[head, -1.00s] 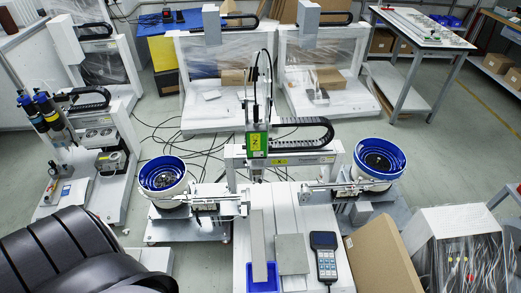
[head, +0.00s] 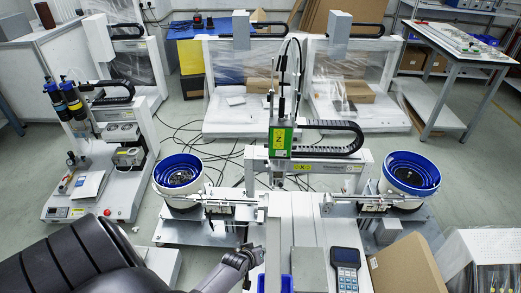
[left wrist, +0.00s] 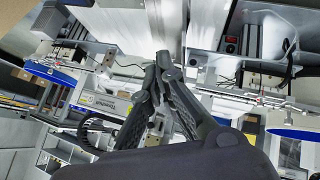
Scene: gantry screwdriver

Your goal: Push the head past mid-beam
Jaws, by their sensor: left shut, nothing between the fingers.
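The screwdriver head (head: 280,140), with a green front panel marked Z, stands upright on the white gantry beam (head: 340,168), left of the beam's middle in the head view. My left gripper (head: 259,251) is in front of the gantry, lower and nearer than the head and apart from it. In the left wrist view its two dark fingers (left wrist: 163,62) meet at the tips, shut and empty. The screwdriver head cannot be made out clearly in that view. My right gripper is in neither view.
Blue-rimmed bowl feeders stand left (head: 180,174) and right (head: 411,173) of the gantry, with feed rails running inward. A teach pendant (head: 345,266) and a grey plate (head: 309,268) lie on the white base. A cardboard box (head: 405,264) stands at right.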

